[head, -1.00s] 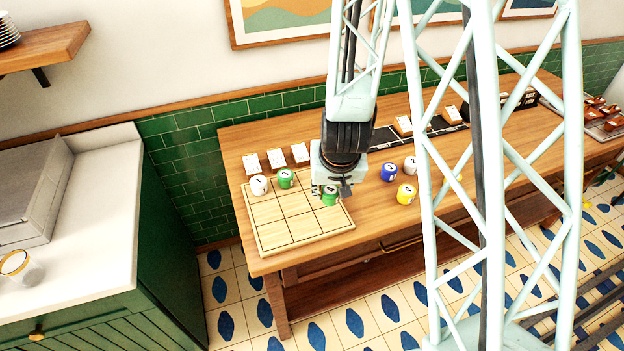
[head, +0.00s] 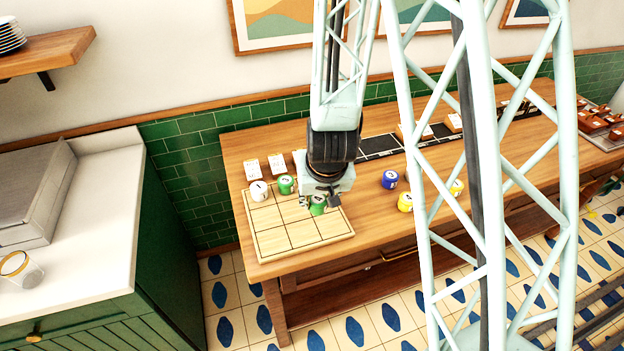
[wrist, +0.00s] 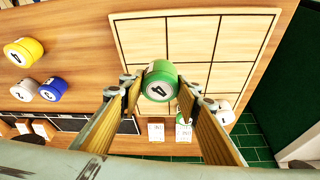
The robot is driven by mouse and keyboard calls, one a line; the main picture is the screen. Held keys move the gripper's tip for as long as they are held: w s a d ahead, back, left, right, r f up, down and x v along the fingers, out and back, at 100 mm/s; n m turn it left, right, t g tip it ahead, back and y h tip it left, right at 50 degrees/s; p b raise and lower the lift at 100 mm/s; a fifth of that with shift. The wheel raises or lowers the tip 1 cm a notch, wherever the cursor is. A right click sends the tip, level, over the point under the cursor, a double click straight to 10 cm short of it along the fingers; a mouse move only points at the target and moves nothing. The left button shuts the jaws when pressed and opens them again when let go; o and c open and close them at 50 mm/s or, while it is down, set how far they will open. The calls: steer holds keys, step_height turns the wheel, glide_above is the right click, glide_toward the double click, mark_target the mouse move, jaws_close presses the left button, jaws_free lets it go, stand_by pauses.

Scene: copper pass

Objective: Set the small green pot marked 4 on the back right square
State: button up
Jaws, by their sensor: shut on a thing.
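My gripper (head: 318,200) is shut on the small green pot marked 4 (wrist: 158,82), seen between its fingers in the wrist view; the pot also shows in the head view (head: 317,206). The pot is over the right part of the light wooden board (head: 287,240), which has a grid of squares. Whether it touches the board I cannot tell. The back right square is largely hidden by my gripper in the head view. A white pot (head: 259,190) stands on the back left square and another green pot (head: 286,185) on the back middle square.
White cards (head: 251,168) stand behind the board. Right of the board stand a blue pot (head: 389,180), a yellow pot (head: 404,203) and a white pot (wrist: 24,92). A dark strip (head: 380,145) runs along the table's back. The board's front squares are clear.

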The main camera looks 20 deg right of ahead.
steer(key=shift+w+d+p, duration=0.2)
steer(key=shift+w+p, duration=1)
steer(key=shift+p, duration=0.3)
steer(key=w, duration=0.4)
steer(key=w+d+f+p, duration=0.1)
steer(key=w, duration=0.4)
steer(key=w+d+p, duration=0.1)
steer(key=w, duration=0.3)
steer(key=shift+w+d+f, duration=0.1)
steer(key=shift+w+f, duration=0.05)
steer(key=shift+f, duration=0.1)
steer(key=shift+f, duration=1.75)
steer(key=shift+f, duration=0.2)
steer(key=o, duration=0.6)
steer(key=shift+r, duration=0.3)
